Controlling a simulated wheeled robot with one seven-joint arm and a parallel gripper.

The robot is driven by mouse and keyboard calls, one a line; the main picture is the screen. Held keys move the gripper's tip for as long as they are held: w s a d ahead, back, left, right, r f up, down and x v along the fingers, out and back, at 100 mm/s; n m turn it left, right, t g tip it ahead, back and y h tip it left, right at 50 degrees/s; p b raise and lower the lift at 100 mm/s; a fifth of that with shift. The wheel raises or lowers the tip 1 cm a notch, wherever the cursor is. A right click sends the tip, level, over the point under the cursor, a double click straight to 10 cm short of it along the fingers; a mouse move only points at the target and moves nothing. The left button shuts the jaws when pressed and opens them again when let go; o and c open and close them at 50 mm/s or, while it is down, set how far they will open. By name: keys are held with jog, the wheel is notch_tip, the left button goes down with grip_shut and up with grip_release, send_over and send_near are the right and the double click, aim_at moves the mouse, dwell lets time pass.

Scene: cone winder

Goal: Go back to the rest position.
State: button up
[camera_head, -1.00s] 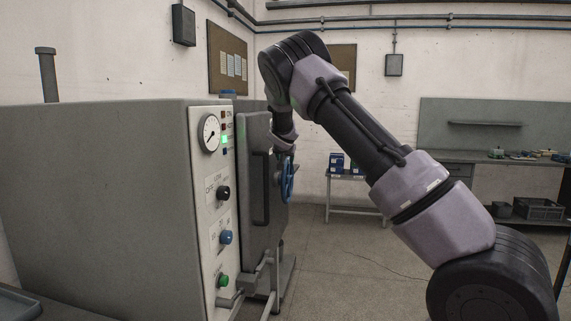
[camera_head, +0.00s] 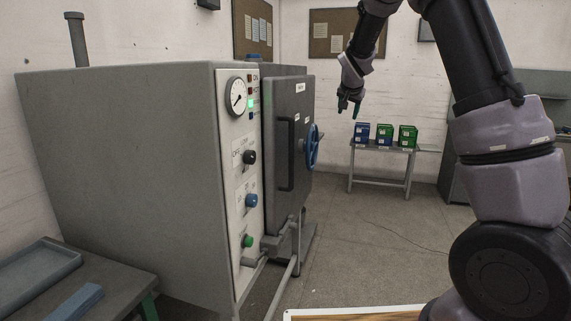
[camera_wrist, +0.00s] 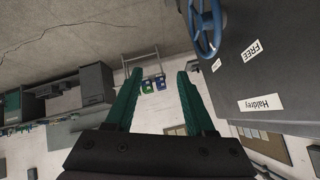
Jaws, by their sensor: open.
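My gripper (camera_head: 349,106) hangs in the air right of the machine door, fingers pointing down in the head view. In the wrist view my gripper's two green fingers (camera_wrist: 160,90) stand wide apart with nothing between them. The grey machine (camera_head: 130,170) stands at the left with its door (camera_head: 291,150) looking shut. The door has a black handle (camera_head: 287,155) and a blue handwheel (camera_head: 312,147). The handwheel also shows in the wrist view (camera_wrist: 208,38), apart from the fingers.
A small table (camera_head: 383,148) at the back carries blue and green boxes (camera_head: 384,134). A grey tray (camera_head: 35,270) and a blue bar (camera_head: 75,302) lie on a bench at front left. A light-edged surface (camera_head: 352,312) shows at the bottom. The floor between machine and back table is clear.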

jog(key=s+d+r+g+y, duration=0.15)
jog(key=s+r, duration=0.25)
jog(key=s, duration=0.7)
jog(key=s+d+r+y, duration=0.1)
jog(key=s+d+r, duration=0.2)
jog(key=s, duration=0.7)
jog(key=s+a+n+y, duration=0.1)
jog(key=s+a+n, duration=0.1)
jog(key=s, duration=2)
jog(key=shift+s+a+f+n, duration=0.25)
jog(key=shift+s+a+n, duration=0.1)
jog(key=shift+n, duration=0.05)
jog(key=shift+g, duration=0.25)
